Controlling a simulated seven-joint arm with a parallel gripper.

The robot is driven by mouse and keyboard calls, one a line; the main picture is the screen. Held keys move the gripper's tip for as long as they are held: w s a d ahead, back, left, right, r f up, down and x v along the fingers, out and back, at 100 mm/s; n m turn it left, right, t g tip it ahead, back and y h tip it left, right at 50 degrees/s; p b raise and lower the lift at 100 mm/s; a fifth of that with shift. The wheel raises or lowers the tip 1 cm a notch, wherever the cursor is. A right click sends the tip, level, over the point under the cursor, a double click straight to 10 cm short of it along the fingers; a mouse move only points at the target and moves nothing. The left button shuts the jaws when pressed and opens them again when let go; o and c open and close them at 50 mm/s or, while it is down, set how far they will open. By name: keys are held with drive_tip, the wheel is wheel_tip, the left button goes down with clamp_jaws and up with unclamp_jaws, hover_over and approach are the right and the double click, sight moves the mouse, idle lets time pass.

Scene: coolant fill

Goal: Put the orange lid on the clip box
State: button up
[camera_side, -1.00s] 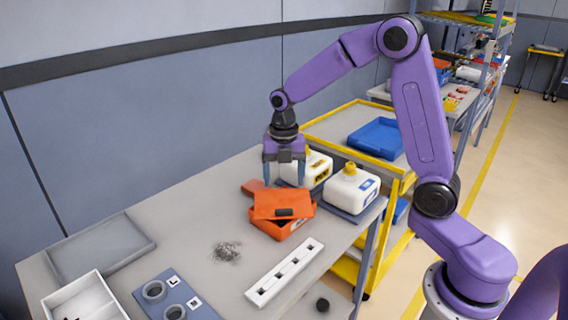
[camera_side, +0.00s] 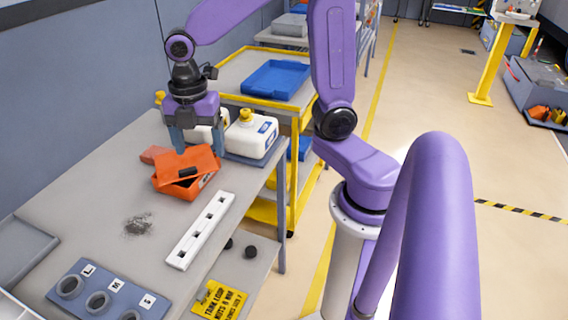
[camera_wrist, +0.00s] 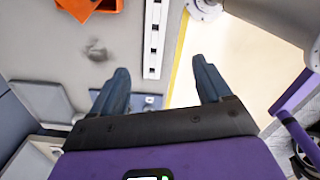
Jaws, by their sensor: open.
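The orange clip box (camera_side: 200,187) stands on the grey bench. The orange lid (camera_side: 172,166), with a black handle on top, lies askew over the box, and a dark gap shows between them. An orange corner with a dark part also shows at the top of the wrist view (camera_wrist: 108,5). My gripper (camera_side: 197,150) is open and empty, with its fingers pointing down just behind the lid from the side camera. I cannot tell whether a fingertip touches the lid. Both fingers also show in the wrist view (camera_wrist: 163,78), with nothing between them.
White jugs with yellow caps (camera_side: 250,137) stand behind the box. A reddish flat piece (camera_side: 152,154) lies left of it. A pile of small grey bits (camera_side: 138,224), a white slotted strip (camera_side: 201,230) and a blue-grey holder with rings (camera_side: 98,290) are in front.

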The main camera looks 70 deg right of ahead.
drive_tip(key=s+d+f+m, duration=0.1)
drive_tip(key=s+m, duration=0.7)
drive_tip(key=s, duration=1)
drive_tip(key=shift+s+f+m, duration=0.2)
drive_tip(key=shift+f+m, duration=0.1)
drive_tip(key=shift+m, duration=0.1)
